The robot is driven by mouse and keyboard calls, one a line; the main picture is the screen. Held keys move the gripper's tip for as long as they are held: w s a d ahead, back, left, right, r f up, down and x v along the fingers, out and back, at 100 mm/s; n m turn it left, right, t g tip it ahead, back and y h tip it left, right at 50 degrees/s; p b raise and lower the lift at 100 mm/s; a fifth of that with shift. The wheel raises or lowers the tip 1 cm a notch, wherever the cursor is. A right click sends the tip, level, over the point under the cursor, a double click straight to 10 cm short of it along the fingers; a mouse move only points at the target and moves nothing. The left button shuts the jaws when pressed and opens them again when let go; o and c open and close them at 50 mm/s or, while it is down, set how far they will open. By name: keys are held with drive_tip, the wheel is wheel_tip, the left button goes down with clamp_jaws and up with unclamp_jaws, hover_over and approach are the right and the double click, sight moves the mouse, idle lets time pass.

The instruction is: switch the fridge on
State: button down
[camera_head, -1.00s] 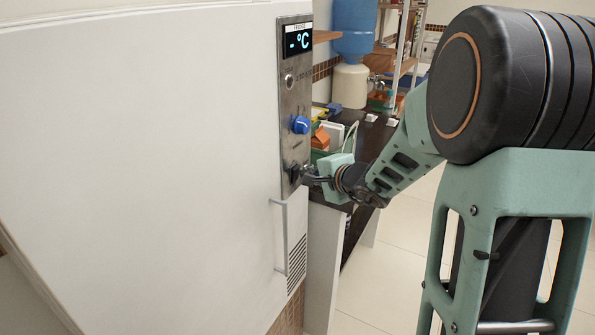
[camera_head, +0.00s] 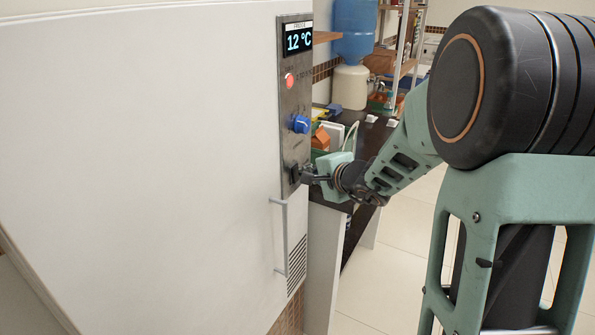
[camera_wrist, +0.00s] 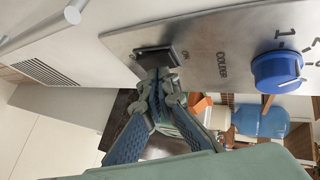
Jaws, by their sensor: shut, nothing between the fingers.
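The white fridge (camera_head: 150,150) fills the left of the head view. Its steel control panel (camera_head: 293,90) has a display (camera_head: 298,39) reading 12 °C, a lit red lamp (camera_head: 289,80), a blue knob (camera_head: 300,124) and a black rocker switch (camera_head: 293,173) at the bottom. My gripper (camera_head: 306,174) is shut and empty, with its fingertips at the switch. In the wrist view the fingertips (camera_wrist: 158,75) are against or just in front of the dark switch (camera_wrist: 152,60) and hide part of it. The blue knob (camera_wrist: 277,71) is to the right there.
A fridge handle (camera_head: 280,235) and a vent (camera_head: 297,265) lie below the panel. A dark counter (camera_head: 372,140) with boxes and a water dispenser (camera_head: 352,50) stands behind my gripper. Light tiled floor (camera_head: 375,270) is open below my arm.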

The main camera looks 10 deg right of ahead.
drive_tip(key=shift+s+d+f, duration=0.1)
drive_tip(key=shift+s+d, duration=0.25)
drive_tip(key=shift+d, duration=0.15)
drive_tip(key=s+d, duration=0.1)
drive_tip(key=s+d+b, duration=0.2)
drive_tip(key=d, duration=0.1)
drive_tip(key=shift+f, duration=0.35)
drive_tip(key=shift+a, duration=0.1)
